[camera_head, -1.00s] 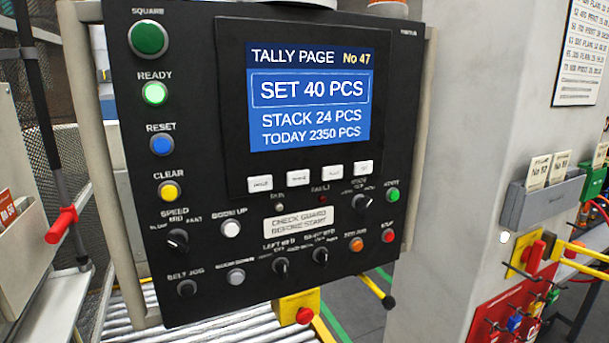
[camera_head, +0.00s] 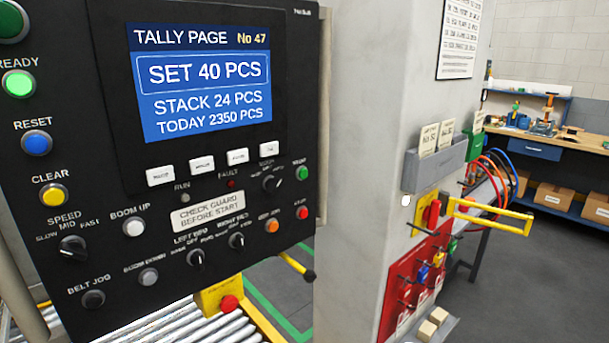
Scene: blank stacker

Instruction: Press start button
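The black control panel (camera_head: 110,215) fills the left of the head view. A small green button (camera_head: 302,173) sits at its right edge; the blurred label above it seems to read START. A red button (camera_head: 302,212) is below it, and an orange button (camera_head: 272,226) is to the lower left. The screen (camera_head: 203,85) reads SET 40 PCS, STACK 24 PCS, TODAY 2350 PCS. The READY lamp (camera_head: 19,84) is lit green; the RUN lamp looks unlit. Neither of my grippers is in view.
A roller conveyor (camera_head: 200,328) with a yellow box and red button (camera_head: 229,303) lies below the panel. A grey pillar (camera_head: 365,150) stands right of it, carrying a red lockout board (camera_head: 410,285) and a protruding yellow bar (camera_head: 490,215). A workbench (camera_head: 560,142) is far right.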

